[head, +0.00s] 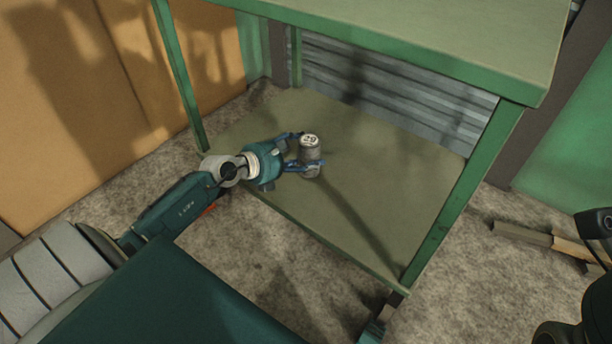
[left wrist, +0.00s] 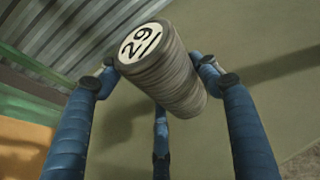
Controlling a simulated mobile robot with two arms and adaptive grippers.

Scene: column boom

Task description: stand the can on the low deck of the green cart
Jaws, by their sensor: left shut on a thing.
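The can (head: 310,158) is grey with a pale top marked 29, and is upright in the head view. My left gripper (head: 306,150) has its blue fingers shut around it. In the left wrist view the can (left wrist: 165,75) sits between the fingers, with its marked end toward the upper left. The green cart (head: 470,195) has a low deck (head: 350,210) and a higher top. The can is over the low deck, toward its left part. I cannot tell whether its base touches the deck. My right gripper is not clearly in view.
The cart's top (head: 430,30) overhangs the back of the low deck, and green posts stand at its corners. The deck around the can is clear. Wooden pieces (head: 540,240) lie on the floor at the right. Corrugated metal (head: 390,90) stands behind.

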